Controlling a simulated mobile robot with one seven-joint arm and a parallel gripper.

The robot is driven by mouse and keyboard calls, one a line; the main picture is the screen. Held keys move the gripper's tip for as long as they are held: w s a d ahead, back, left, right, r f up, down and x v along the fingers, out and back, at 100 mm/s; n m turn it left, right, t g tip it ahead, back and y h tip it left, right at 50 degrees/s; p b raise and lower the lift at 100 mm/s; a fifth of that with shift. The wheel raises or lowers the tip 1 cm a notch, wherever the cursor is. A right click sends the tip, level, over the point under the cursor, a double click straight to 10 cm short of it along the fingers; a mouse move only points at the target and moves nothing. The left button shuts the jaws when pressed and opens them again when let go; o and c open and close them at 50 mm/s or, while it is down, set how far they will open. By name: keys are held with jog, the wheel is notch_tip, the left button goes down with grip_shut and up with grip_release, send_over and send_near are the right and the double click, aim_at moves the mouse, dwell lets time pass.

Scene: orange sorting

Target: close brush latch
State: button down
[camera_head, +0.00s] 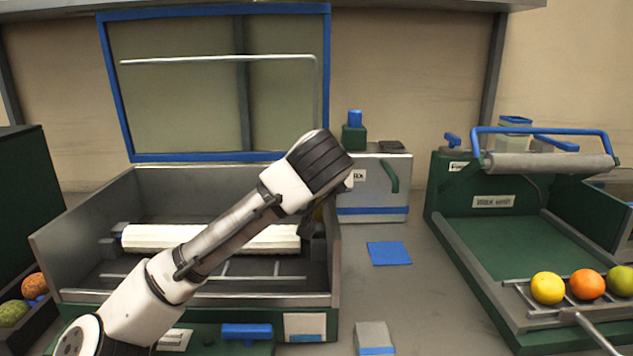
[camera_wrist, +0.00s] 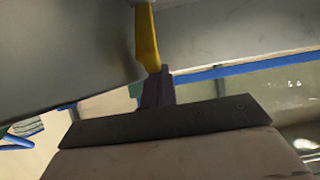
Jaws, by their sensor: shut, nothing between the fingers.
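The brush box (camera_head: 50,262) is an open grey metal bin with a white brush roller (camera_head: 150,238) lying across it. A small yellow piece (camera_head: 318,213), which looks like the latch, shows at the box's right wall, mostly hidden by my arm. In the wrist view a yellow lever (camera_wrist: 147,38) hangs down beside a grey metal wall. My gripper (camera_wrist: 155,90) is shut and empty, with its dark fingertips at the lever's lower end. I cannot tell whether they touch. In the head view my gripper (camera_head: 313,224) is partly hidden behind my wrist, at the box's right end.
A blue-framed clear lid (camera_head: 215,157) stands raised behind the box. A grey case (camera_head: 372,188) with a green handle stands close on the right. Further right is a green roller station (camera_head: 470,235) with fruit on its front rack. A blue pad (camera_head: 389,253) lies between them.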

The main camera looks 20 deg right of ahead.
jog(key=shift+w+d+f, duration=0.1)
jog(key=shift+w+f, duration=0.05)
jog(key=shift+w, duration=0.1)
jog(key=v, duration=1.4)
